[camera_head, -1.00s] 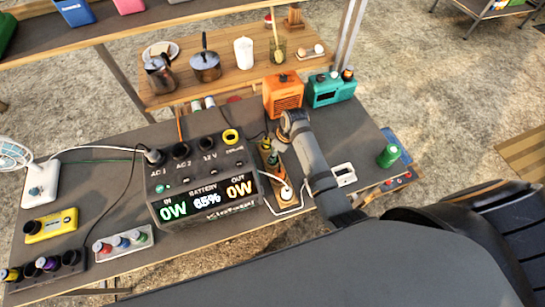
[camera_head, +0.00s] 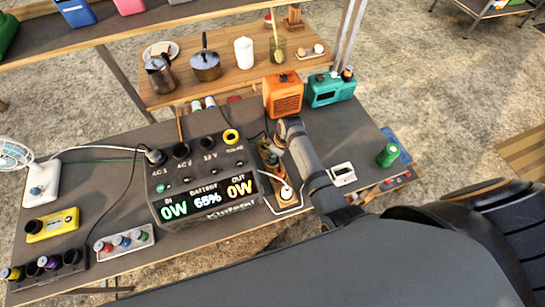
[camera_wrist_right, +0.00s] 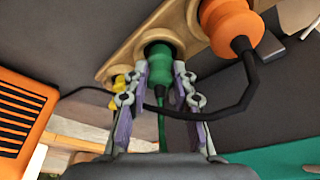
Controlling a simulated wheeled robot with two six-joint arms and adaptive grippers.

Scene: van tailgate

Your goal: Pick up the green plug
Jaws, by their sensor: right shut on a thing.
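The green plug (camera_wrist_right: 160,65) is in the right wrist view, with its far end at a round socket of the wooden holder (camera_wrist_right: 122,62) and a green cable trailing from it. My right gripper (camera_wrist_right: 164,78) has its two fingers closed on either side of the plug. I cannot tell whether the plug is seated in the holder or slightly clear of it. In the head view my right arm reaches over the wooden holder (camera_head: 284,193), and the wrist hides much of the plug. My left gripper is not in view.
An orange plug (camera_wrist_right: 228,28) with a black cable and a yellow plug (camera_wrist_right: 118,82) flank the green one closely. The power station (camera_head: 205,185) stands left of the holder. An orange box (camera_head: 283,97) and teal radio (camera_head: 330,89) stand behind. A green cylinder (camera_head: 388,156) is at right.

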